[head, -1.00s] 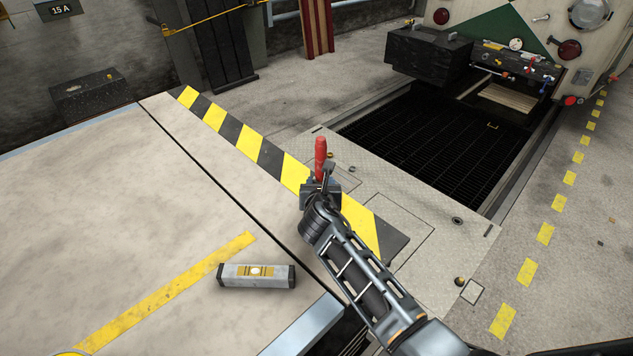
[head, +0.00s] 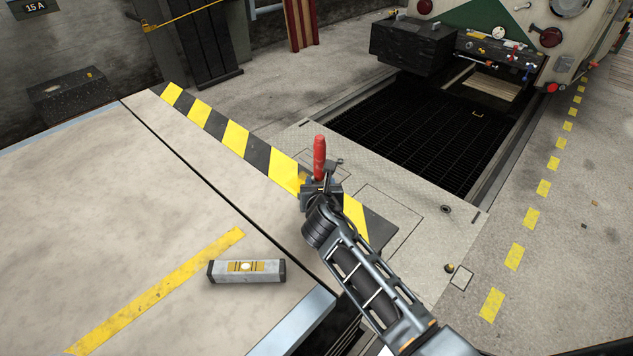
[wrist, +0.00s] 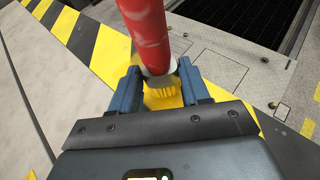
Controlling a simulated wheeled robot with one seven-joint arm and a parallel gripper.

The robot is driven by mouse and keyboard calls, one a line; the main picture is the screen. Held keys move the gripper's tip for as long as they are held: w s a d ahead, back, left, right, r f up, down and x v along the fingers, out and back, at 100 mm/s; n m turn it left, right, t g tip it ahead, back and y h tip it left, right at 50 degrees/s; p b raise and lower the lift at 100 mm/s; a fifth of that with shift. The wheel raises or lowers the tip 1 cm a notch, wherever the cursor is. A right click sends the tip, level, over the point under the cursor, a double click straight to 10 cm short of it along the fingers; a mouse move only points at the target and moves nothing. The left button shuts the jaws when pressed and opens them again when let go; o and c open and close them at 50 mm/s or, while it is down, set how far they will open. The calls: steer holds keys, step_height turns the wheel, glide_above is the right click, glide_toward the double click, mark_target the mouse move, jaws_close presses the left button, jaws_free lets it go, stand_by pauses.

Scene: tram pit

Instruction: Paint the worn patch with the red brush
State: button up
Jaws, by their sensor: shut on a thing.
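The red brush (head: 319,155) stands handle up in my gripper (head: 320,190). In the wrist view the red handle (wrist: 147,30) rises out of the picture top, and a metal collar and short yellow bristles show between the blue fingers of my gripper (wrist: 163,92). The gripper is shut on the brush. The brush is over the yellow and black striped band (head: 233,136) at the platform's edge. Whether the bristles touch the surface I cannot tell. I cannot clearly make out the worn patch; the gripper hides part of the band.
A grey spirit level (head: 246,271) lies on the pale platform (head: 100,210) beside a yellow line. Beyond the band are a metal plate floor, a dark grated pit (head: 420,125) and a tram front with a black box (head: 412,42). A dark box (head: 80,97) stands at the far left.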

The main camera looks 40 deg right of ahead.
steer(key=shift+s+d, duration=0.15)
steer(key=shift+s, duration=1.3)
steer(key=shift+s+d, duration=0.15)
steer(key=shift+s, duration=1.25)
steer(key=shift+w, duration=0.1)
steer(key=shift+w, duration=0.85)
